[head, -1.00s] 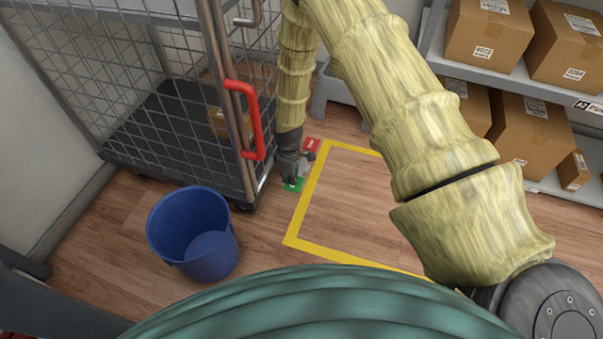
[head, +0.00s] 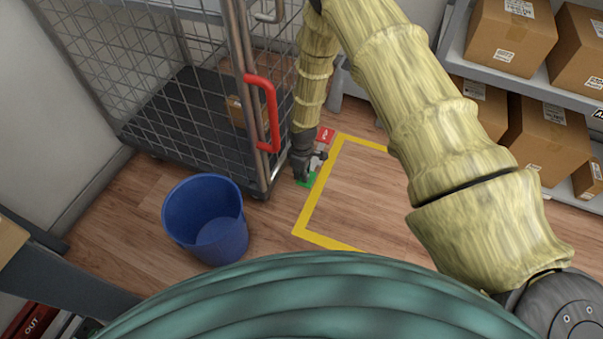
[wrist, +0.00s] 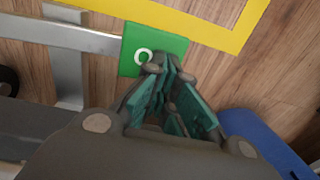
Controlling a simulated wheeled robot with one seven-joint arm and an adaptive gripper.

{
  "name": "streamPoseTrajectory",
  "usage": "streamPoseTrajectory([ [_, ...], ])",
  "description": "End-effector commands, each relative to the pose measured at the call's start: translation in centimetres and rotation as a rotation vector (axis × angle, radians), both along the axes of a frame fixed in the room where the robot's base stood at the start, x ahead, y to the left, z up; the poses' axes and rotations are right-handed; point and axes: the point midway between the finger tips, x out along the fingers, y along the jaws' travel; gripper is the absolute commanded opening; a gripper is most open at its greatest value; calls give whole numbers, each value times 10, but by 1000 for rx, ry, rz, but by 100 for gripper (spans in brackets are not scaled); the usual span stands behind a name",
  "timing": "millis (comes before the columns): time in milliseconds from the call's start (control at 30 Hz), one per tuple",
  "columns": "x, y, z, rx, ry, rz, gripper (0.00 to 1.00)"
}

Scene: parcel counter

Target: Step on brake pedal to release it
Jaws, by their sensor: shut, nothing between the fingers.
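The brake pedal has a green pad (head: 305,182) and a red pad (head: 325,135) at the foot of the roll cage's near right corner, low over the floor. In the wrist view the green pad (wrist: 138,62) bears a white ring mark and sits on a grey metal bar. My gripper (head: 312,170) points down at the green pad and hides part of it in the head view. In the wrist view my gripper (wrist: 162,66) is shut and empty, its fingertips overlapping the pad's lower right part. I cannot tell whether they touch it.
The wire roll cage (head: 190,110) with a red handle (head: 265,112) stands left of my arm. A blue bucket (head: 206,222) stands on the floor in front of it. A yellow floor outline (head: 318,195) encloses bare floor at right. Shelves with cartons (head: 510,35) stand at back right.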

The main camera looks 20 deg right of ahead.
Motion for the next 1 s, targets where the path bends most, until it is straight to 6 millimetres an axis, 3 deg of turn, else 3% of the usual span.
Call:
streamPoseTrajectory([
  [333,0,3,45,0,-8,-1,0],
  [700,-8,9,110,-1,-7,0,0],
  [1000,-12,12,134,0,-6,0,0],
])
